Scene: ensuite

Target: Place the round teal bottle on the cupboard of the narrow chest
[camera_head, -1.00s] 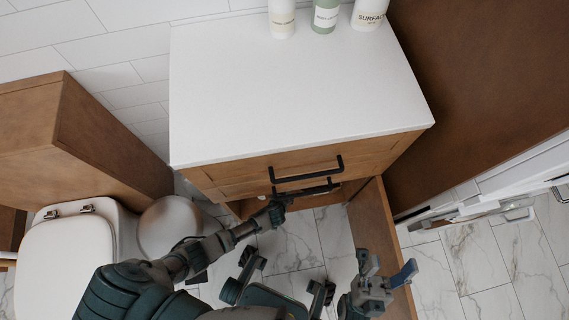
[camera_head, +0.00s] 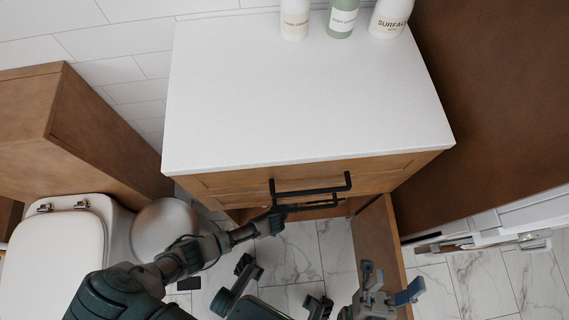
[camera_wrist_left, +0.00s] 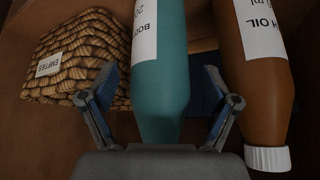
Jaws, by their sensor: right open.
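The round teal bottle (camera_wrist_left: 160,75) with a white label stands out in the left wrist view, between the fingers of my left gripper (camera_wrist_left: 157,95). Gaps show between the bottle and both blue-tipped fingers, so the gripper is open around it. In the head view my left arm reaches under the front of the narrow chest (camera_head: 310,110), and its gripper is hidden there. The chest has a white top, a wooden drawer front and an open cupboard door (camera_head: 380,245). My right gripper (camera_head: 388,285) is open and empty beside that door.
A brown bottle (camera_wrist_left: 262,80) with a white cap is close right of the teal one. A woven basket (camera_wrist_left: 75,65) labelled "EMPTIES" is on the left. Several bottles, including a pale green one (camera_head: 342,18), stand on the chest top's back edge. A toilet (camera_head: 60,250) is at left.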

